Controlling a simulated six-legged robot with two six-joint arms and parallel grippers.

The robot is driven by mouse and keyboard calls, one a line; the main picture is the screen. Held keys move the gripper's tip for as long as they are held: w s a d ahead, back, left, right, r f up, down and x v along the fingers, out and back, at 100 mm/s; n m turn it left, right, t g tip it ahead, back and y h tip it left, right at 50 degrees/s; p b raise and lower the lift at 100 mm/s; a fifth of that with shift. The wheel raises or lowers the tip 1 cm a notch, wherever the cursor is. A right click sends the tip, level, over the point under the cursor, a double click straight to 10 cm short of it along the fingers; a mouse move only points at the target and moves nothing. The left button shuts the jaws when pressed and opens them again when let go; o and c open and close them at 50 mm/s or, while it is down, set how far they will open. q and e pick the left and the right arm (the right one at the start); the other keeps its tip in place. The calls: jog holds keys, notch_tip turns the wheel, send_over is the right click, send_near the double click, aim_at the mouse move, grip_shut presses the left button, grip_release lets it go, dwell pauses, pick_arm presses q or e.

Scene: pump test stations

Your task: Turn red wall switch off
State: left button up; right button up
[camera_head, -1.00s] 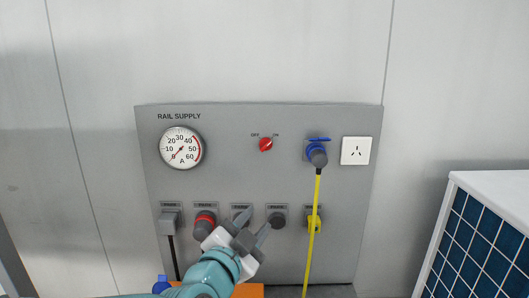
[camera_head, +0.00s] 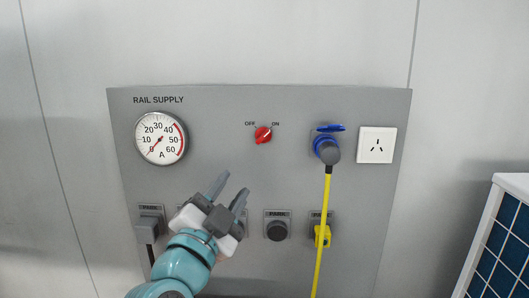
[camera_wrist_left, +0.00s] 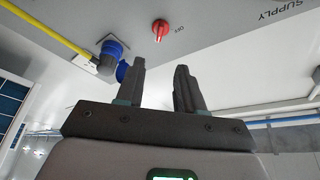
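The red wall switch (camera_head: 263,135) is a small round knob on the grey RAIL SUPPLY panel (camera_head: 225,110), between the OFF and ON labels. Its pointer leans up and right toward ON. In the left wrist view the red switch (camera_wrist_left: 160,28) shows beyond the fingers, with a label beside it. My left gripper (camera_head: 231,187) is below and left of the switch, apart from it. Its two fingers are spread with nothing between them; they also show open in the left wrist view (camera_wrist_left: 160,80). My right gripper is not in view.
A round gauge (camera_head: 160,138) is left of the switch. A blue socket (camera_head: 327,147) with a yellow cable (camera_head: 322,230) hanging down is to the right, then a white outlet (camera_head: 376,145). Several connectors line the lower panel. A blue-tiled box (camera_head: 505,245) stands at the right.

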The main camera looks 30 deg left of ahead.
pick_arm(q)
jog(key=p, duration=0.4)
send_near(262, 139)
jog(key=x, duration=0.8)
jog(key=shift+w+a, duration=0.1)
jog(key=shift+w, duration=0.2)
jog(key=shift+s+r, duration=0.15)
jog(key=shift+r, duration=0.05)
jog(key=shift+f, duration=0.1)
grip_shut()
